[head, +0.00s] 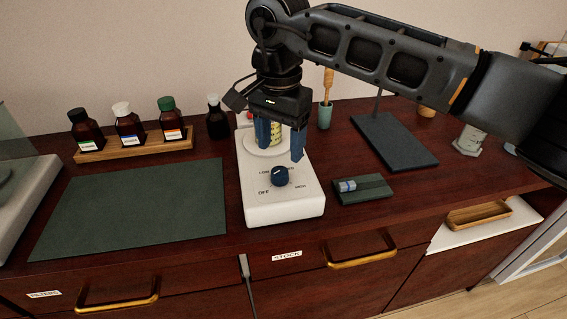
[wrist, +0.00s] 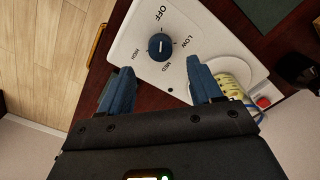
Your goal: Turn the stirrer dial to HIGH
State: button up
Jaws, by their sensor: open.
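The stirrer (head: 285,211) is a white box with a dark blue dial (head: 280,176) on its sloping front. My gripper (head: 280,151) is open and empty above the stirrer, behind and higher than the dial. Its two blue fingers are apart and do not touch the dial. In the wrist view, my gripper (wrist: 158,70) has the dial beyond the gap between its fingertips.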

aim_at(280, 171)
jog(key=shift+f+p, duration=0.5)
jog(key=shift+f, duration=2.5)
jog(key=c, duration=1)
